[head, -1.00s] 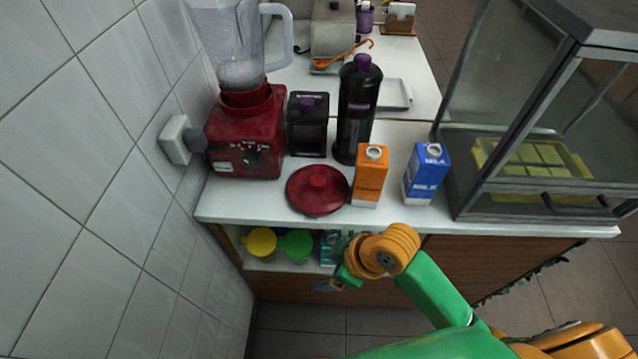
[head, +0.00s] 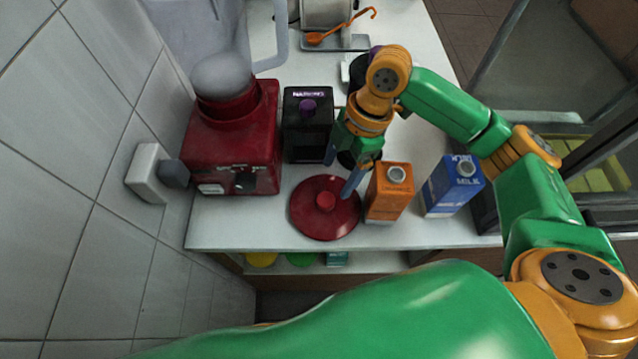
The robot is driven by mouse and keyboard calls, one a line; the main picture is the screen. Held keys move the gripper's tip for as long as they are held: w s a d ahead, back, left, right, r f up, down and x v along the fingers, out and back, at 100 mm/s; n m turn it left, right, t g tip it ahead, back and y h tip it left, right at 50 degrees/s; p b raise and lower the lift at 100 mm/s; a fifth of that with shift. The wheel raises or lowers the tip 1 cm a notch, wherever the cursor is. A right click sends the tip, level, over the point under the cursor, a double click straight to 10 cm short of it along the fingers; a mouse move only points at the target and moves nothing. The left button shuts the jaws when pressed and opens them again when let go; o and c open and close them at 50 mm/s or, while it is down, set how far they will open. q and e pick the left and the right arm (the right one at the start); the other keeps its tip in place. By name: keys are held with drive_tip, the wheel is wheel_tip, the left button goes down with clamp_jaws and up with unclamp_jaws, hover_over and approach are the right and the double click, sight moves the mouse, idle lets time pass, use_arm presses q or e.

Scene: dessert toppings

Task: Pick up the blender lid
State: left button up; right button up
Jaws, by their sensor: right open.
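The blender lid (head: 312,222) is a round dark red disc with a red knob in its middle. It lies flat on the white counter in front of the blender. My right gripper (head: 341,168) is open and empty, just behind the lid and toward its right side. Its two blue fingers point down and forward, one near the black carton and one beside the lid's knob. I cannot tell how high the fingertips are above the lid. The red blender base (head: 230,150) with its clear jug (head: 185,40) stands behind and left of the lid. My left gripper is not in view.
An orange carton (head: 388,195) stands close to the lid's right, with a blue carton (head: 453,187) farther right. A black carton (head: 307,125) stands behind the lid. A bottle is mostly hidden by my right arm. A tiled wall (head: 60,180) bounds the left.

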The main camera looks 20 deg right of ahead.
sight(327, 198)
drive_tip(key=shift+s+a+f+p, duration=0.25)
drive_tip(key=shift+s+a+f, duration=0.2)
drive_tip(key=shift+s, duration=0.2)
drive_tip(key=shift+s+a+f+p, duration=0.25)
drive_tip(key=shift+s+a+f, duration=0.15)
drive_tip(key=shift+s, duration=0.2)
drive_tip(key=x, duration=0.3)
drive_tip(key=shift+w, duration=0.1)
drive_tip(key=shift+w+a+f, duration=0.1)
drive_tip(key=shift+w+f, duration=0.3)
drive_tip(key=shift+s+r, duration=0.1)
drive_tip(key=shift+s, duration=0.1)
drive_tip(key=c, duration=1.2)
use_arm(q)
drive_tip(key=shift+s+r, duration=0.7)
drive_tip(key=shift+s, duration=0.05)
use_arm(e)
drive_tip(key=shift+w, duration=0.1)
clamp_jaws()
